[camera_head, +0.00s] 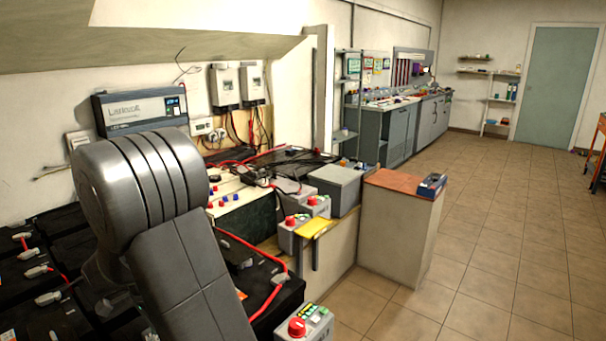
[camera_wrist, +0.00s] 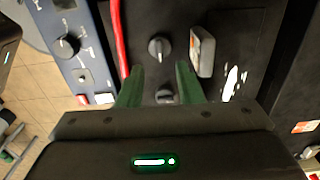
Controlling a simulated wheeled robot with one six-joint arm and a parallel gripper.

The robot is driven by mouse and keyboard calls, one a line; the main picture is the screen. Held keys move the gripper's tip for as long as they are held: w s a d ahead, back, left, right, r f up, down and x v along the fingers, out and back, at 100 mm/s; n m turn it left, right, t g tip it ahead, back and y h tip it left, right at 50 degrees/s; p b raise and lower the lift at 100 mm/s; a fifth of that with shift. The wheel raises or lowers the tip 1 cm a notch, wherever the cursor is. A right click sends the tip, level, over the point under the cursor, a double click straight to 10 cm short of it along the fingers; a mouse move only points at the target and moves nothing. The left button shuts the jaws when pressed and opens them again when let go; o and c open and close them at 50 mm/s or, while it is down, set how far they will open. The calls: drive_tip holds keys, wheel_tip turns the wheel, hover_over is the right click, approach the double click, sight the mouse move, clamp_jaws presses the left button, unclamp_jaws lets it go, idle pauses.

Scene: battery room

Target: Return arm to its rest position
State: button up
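My arm (camera_head: 185,245) fills the lower left of the head view, its thick grey elbow raised in front of the batteries. My gripper is hidden in that view. In the wrist view my gripper (camera_wrist: 158,75) shows two green fingers standing apart, with nothing seen held between them. Beyond the fingers is a black surface with a grey knob (camera_wrist: 159,48) seen between the tips. I cannot tell how far the fingertips are from it.
Black batteries (camera_head: 45,310) with red cables lie at left. Grey boxes with red buttons (camera_head: 305,322) stand near my arm. A low cabinet with an orange top (camera_head: 398,183) bears a small blue device (camera_head: 432,185). The tiled floor (camera_head: 480,260) at right is clear.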

wheel_tip(320, 180, up, 7)
wheel_tip(320, 180, down, 14)
drive_tip(key=shift+r+b, duration=0.15)
drive_tip(key=shift+b, duration=0.25)
drive_tip(key=shift+r+n, duration=0.2)
drive_tip(key=shift+n, duration=0.7)
drive_tip(key=n, duration=1.1)
wheel_tip(320, 180, up, 8)
drive_tip(key=shift+f+p, duration=0.2)
drive_tip(key=shift+p, duration=0.25)
